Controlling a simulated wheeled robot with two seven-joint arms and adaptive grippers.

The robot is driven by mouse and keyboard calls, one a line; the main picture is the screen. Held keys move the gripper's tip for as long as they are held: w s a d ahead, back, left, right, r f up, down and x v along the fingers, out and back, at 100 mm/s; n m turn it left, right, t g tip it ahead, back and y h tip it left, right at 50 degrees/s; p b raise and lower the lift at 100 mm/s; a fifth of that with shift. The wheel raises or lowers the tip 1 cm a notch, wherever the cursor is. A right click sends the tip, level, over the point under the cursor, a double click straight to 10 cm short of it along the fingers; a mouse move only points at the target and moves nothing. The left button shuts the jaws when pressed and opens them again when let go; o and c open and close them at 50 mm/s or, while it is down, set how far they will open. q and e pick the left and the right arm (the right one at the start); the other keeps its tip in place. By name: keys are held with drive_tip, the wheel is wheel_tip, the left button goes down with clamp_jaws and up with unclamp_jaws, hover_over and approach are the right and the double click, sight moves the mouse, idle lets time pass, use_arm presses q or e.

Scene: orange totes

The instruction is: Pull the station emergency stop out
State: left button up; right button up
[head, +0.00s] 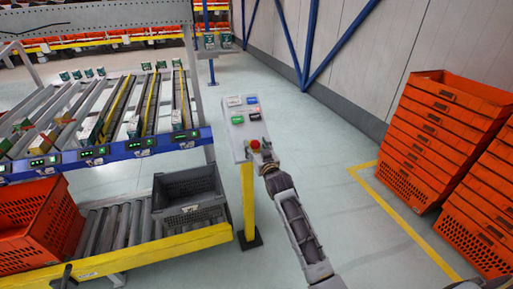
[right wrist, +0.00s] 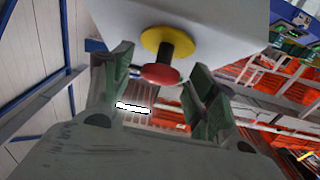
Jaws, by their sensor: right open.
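The emergency stop is a red mushroom button on a yellow collar, low on the face of a grey control panel (head: 237,118) on a yellow post. The emergency stop (head: 254,145) also shows in the right wrist view (right wrist: 163,74), its red head on a dark stem. My right gripper (head: 264,152) is beside the button at the panel's lower edge. In the right wrist view its fingers (right wrist: 158,85) are apart, one on each side of the red head, with visible gaps. My left gripper cannot be made out.
Green, white and dark buttons sit higher on the panel. A grey crate (head: 190,209) and an orange tote (head: 36,224) stand on the roller conveyor to the left. Stacked orange totes (head: 440,135) stand at right. The floor between is clear.

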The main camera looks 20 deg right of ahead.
drive_tip(key=s, duration=1.2)
drive_tip(key=shift+d, duration=0.2)
idle(0.5)
idle(0.6)
